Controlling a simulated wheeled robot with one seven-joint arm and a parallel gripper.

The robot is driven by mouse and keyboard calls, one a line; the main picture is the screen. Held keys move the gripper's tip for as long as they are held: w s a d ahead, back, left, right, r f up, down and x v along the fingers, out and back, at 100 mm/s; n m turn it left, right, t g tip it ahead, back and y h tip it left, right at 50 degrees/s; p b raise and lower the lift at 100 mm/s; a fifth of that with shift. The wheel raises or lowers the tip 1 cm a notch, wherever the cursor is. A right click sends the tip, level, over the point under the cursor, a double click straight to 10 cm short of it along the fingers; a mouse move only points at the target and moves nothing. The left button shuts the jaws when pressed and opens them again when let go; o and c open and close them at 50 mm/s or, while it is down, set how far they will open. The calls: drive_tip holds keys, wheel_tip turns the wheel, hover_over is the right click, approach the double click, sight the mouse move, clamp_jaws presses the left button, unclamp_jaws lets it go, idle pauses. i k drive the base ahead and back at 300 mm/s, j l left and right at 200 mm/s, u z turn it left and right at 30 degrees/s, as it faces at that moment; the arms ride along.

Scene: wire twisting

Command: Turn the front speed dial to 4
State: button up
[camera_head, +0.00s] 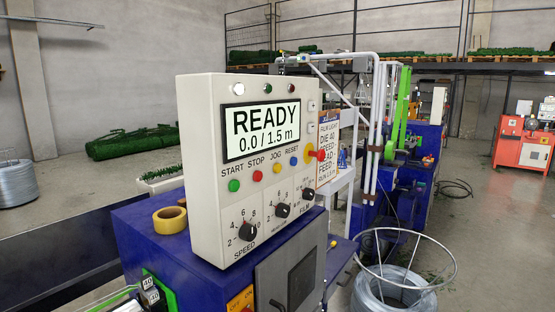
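The front speed dial (247,231) is a black knob at the lower left of the cream control panel (215,175), above the word SPEED. Numbers 2, 4, 6 and 8 are printed around it, with 4 at its upper left. Its pointer is too small to read surely. Two more black knobs, a middle one (282,211) and a right one (308,194), sit along the same row. The panel's display (262,129) reads READY and 0.0 / 1.5 m. My gripper is not in view.
Green, red, yellow and blue buttons (256,176) sit above the dials, with a red knob (321,155) at the panel's right edge. A yellow tape roll (170,220) lies on the blue cabinet (150,247). A wire coil (395,290) stands at lower right.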

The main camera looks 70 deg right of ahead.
sight(247, 232)
drive_tip(key=z, duration=2.3)
